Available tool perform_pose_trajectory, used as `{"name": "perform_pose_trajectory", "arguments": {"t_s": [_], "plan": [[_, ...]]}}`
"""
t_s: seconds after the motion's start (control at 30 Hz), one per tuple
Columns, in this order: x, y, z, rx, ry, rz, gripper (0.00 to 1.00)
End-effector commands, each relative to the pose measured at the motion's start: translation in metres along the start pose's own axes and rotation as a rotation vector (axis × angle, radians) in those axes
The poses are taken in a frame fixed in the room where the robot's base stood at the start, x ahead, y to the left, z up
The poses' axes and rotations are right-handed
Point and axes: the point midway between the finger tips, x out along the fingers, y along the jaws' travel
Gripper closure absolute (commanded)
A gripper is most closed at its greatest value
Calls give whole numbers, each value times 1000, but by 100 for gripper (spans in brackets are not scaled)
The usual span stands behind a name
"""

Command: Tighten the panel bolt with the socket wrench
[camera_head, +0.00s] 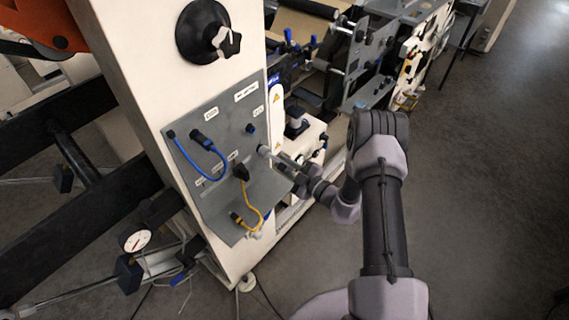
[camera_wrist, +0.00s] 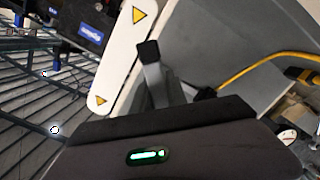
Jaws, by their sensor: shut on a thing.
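The grey panel (camera_head: 222,160) is fixed to the cream machine column and carries labels, cables and a ledge. My gripper (camera_head: 290,163) is at the right side of the panel, just above the ledge. It is shut on the socket wrench, of which only a small light metal end (camera_head: 264,150) shows, close to the panel face. I cannot tell whether it touches. The panel bolt cannot be made out; it may be hidden behind that end. In the wrist view my gripper (camera_wrist: 150,52) shows a dark fingertip in front of grey sheet metal, and the wrench cannot be made out.
A blue cable (camera_head: 205,163) and a yellow cable (camera_head: 246,203) hang on the panel left of my gripper. A black knob (camera_head: 208,32) sits higher on the column. Machine rollers and frames stand behind. The floor (camera_head: 480,170) at right is clear.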

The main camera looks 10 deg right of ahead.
Motion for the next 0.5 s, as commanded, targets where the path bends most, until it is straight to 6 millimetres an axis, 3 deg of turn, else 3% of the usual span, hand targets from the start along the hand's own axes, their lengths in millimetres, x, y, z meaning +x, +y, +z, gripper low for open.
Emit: {"name": "perform_pose_trajectory", "arguments": {"t_s": [0.5], "plan": [[-40, 1, 5, 1, -2, 2, 100]]}}
